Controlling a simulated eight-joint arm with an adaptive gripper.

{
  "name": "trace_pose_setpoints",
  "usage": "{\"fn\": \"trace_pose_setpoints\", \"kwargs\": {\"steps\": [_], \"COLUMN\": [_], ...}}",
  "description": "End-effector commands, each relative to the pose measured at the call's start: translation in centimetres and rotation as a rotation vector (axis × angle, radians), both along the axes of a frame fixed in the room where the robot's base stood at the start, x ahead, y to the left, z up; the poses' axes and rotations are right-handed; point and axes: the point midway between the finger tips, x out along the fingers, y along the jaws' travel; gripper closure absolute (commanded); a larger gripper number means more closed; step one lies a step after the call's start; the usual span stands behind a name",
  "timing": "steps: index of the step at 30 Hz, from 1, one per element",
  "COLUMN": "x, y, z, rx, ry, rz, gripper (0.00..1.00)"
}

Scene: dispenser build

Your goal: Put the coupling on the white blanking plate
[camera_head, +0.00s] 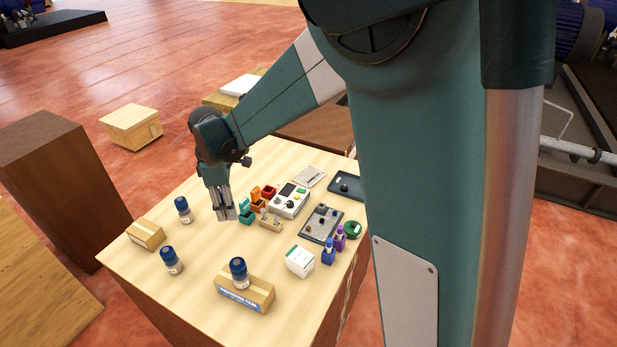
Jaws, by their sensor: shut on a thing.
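A pale, whitish flat plate (309,176), which looks like the blanking plate, lies at the back of the table behind the white device. My gripper (228,216) points down at the left of the small coloured bins, low over the table. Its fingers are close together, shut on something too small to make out. I cannot pick out the coupling for certain; whatever is between the fingertips is hidden by them. The gripper is apart from the plate, to its left and nearer the front.
Teal, orange and red bins (247,211) stand just right of my gripper, beside a white device (289,200). A grey board (334,223) and dark tray (358,192) lie right. Blue-capped bottles (183,210) and cardboard boxes (146,235) stand left and front.

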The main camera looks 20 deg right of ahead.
Motion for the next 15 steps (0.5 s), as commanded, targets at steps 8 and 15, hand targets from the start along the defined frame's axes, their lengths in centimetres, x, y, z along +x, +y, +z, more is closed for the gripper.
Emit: {"fn": "trace_pose_setpoints", "kwargs": {"steps": [8, 15], "x": [2.3, 5.8], "y": [-1.6, -4.2], "z": [1.0, 1.2], "rx": [0.0, 0.0], "ry": [0.0, 0.0], "rz": [-0.003, -0.007], "gripper": [0.93, 0.93]}}
